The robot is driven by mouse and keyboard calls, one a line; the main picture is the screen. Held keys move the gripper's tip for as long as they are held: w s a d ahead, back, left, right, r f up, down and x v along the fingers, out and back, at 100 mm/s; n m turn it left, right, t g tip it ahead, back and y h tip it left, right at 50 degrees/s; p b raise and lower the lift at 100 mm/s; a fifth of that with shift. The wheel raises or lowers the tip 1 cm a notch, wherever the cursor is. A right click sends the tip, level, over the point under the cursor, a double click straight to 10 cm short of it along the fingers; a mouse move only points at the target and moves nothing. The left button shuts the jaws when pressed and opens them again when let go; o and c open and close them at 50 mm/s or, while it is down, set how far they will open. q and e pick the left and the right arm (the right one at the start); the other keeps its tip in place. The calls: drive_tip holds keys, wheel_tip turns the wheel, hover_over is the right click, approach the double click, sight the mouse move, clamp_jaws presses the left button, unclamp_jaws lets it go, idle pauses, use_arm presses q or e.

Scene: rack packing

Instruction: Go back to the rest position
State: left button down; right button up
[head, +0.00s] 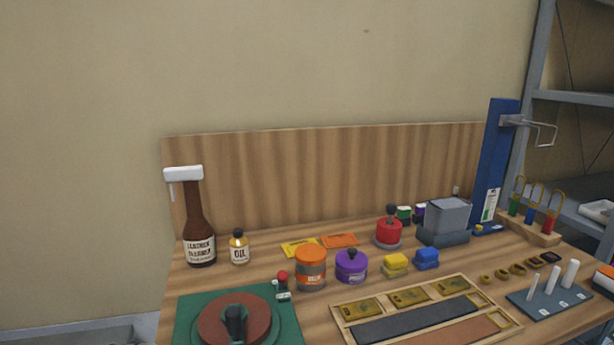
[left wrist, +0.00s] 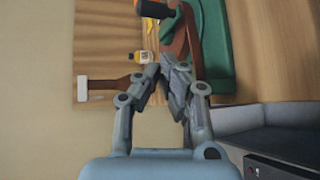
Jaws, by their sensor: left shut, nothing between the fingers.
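My left gripper (left wrist: 165,80) shows in the left wrist view with its fingers closed together and nothing between them. In that sideways view it is apart from the bench, with the brown cleaner bottle (left wrist: 110,88) and the oil bottle (left wrist: 143,57) beyond it. The green mat (left wrist: 218,55) is to the right of its fingers. Neither of my grippers shows in the head view. My right gripper is in no view.
The wooden bench (head: 222,281) holds a cleaner bottle (head: 198,225), oil bottle (head: 239,247), green mat (head: 287,318), orange jar (head: 310,267), purple jar (head: 351,266) and wooden tray (head: 343,314). A grey metal shelf (head: 570,98) stands at the right. The wall above is clear.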

use_arm(q)
drive_tip(key=s+d+f+m+g+y, duration=0.2)
drive_tip(key=s+d+m+g, duration=0.25)
drive_tip(key=s+m, duration=0.4)
drive_tip(key=s+a+r+m+g+y, duration=0.1)
drive_tip(key=s+a+m+g+y, duration=0.3)
drive_tip(key=s+a+m+y, duration=0.45)
drive_tip(key=a+f+n+g+h+b, duration=0.15)
drive_tip(key=f+b, duration=0.25)
drive_tip(key=f, duration=1.2)
drive_tip(key=a+f+n+b, duration=0.1)
drive_tip(key=a+f+b, duration=0.15)
drive_tip(key=f, duration=1.35)
drive_tip(key=s+f+g+b, duration=0.1)
drive_tip(key=s+f+b, duration=0.5)
drive_tip(key=s+f, duration=1.3)
wheel_tip(320, 180, down, 5)
drive_tip(key=shift+s+a+r+n+b, duration=0.2)
drive_tip(key=shift+s+a+n+b, duration=0.05)
drive_tip(key=shift+a+n+b, duration=0.15)
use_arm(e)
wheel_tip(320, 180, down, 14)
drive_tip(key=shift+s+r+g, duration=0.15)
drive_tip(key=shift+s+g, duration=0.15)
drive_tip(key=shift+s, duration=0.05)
